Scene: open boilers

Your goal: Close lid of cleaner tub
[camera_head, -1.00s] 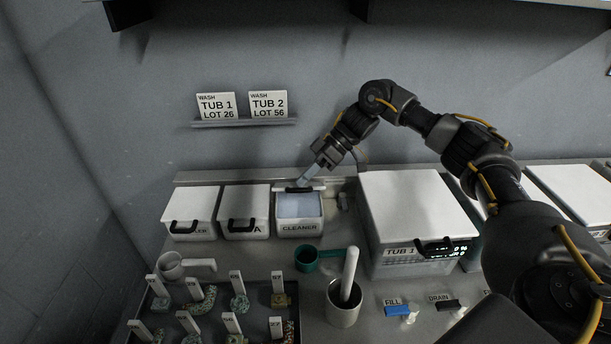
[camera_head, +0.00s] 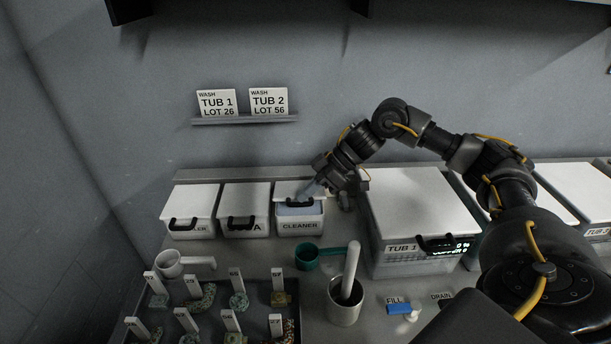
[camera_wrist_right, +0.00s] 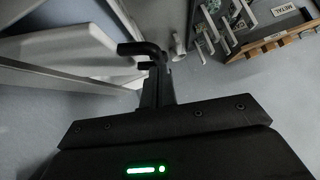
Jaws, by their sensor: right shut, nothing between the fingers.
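The cleaner tub (camera_head: 300,227) is a white box at the back of the counter, right of two other small tubs. Its white lid (camera_head: 287,188) is tilted partly down over the opening, with the black handle (camera_head: 300,204) at its front. Bluish contents show in a gap under the lid's front edge. My right gripper (camera_head: 313,190) is shut and empty, its fingertips at the lid's right side; I cannot tell whether they touch it. The shut fingers also show in the right wrist view (camera_wrist_right: 157,72), beside pale panels. My left gripper is not in view.
Two lidded small tubs (camera_head: 246,200) stand close on the left. The large Tub 1 (camera_head: 415,210) stands right of the gripper. A green scoop (camera_head: 307,257), a metal cup with a pestle (camera_head: 344,308) and a tray of tagged pieces (camera_head: 262,300) lie in front.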

